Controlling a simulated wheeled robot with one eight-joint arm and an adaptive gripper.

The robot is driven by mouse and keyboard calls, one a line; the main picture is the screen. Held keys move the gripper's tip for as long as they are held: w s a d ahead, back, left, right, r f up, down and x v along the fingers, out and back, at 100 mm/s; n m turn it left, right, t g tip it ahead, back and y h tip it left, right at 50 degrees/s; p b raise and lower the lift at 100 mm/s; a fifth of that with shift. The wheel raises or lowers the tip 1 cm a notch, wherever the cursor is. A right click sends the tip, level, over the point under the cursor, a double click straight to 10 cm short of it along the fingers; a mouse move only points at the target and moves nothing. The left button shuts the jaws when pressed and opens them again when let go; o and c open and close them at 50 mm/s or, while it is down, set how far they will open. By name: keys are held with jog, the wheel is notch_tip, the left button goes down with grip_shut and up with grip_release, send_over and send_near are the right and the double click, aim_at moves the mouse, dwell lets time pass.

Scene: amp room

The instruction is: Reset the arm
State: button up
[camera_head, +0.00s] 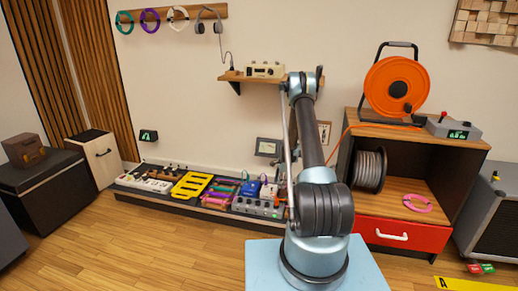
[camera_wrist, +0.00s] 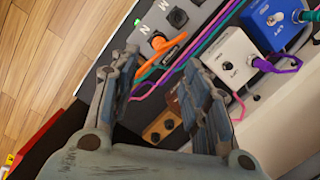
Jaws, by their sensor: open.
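My gripper (camera_wrist: 158,62) is open in the wrist view, with its two fingers spread apart. I see nothing held between them. It points at the pedalboard, where a brown box with dark knobs (camera_wrist: 162,127), a white pedal (camera_wrist: 236,60) and a blue pedal (camera_wrist: 272,20) show past the fingers. An orange piece (camera_wrist: 160,45) lies beyond the fingertips by a row of black knobs. In the head view my arm (camera_head: 312,140) rises from its base and bends away toward the wall shelf; the gripper is hidden behind it.
The pedalboard (camera_head: 160,190) runs along the wall. A cabinet (camera_head: 425,145) at right bears an orange cable reel (camera_head: 396,88) and holds a grey spool (camera_head: 369,170) and a pink ring (camera_head: 417,203). A wall shelf (camera_head: 258,79) sits behind my arm. The wooden floor at front left is clear.

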jog(key=s+r+n, duration=0.2)
jog(key=s+r, duration=0.1)
jog(key=r, duration=0.9)
jog(key=s+r+n, duration=0.2)
jog(key=s+r, duration=0.2)
jog(key=r, duration=0.7)
jog(key=s+a+r+n+t, duration=0.1)
jog(key=s+r+n, duration=0.3)
jog(key=s+r, duration=1.05)
jog(key=s+r+n+t+h, duration=0.1)
jog(key=s+r+n, duration=0.15)
jog(key=s, duration=1.05)
jog(key=s+r+n, duration=0.2)
jog(key=s+n, duration=0.2)
jog(key=s, duration=1)
jog(key=s+f+n, duration=0.2)
jog(key=s+f, duration=0.3)
jog(key=s, duration=0.3)
jog(key=shift+h, duration=0.3)
jog(key=shift+a, duration=0.1)
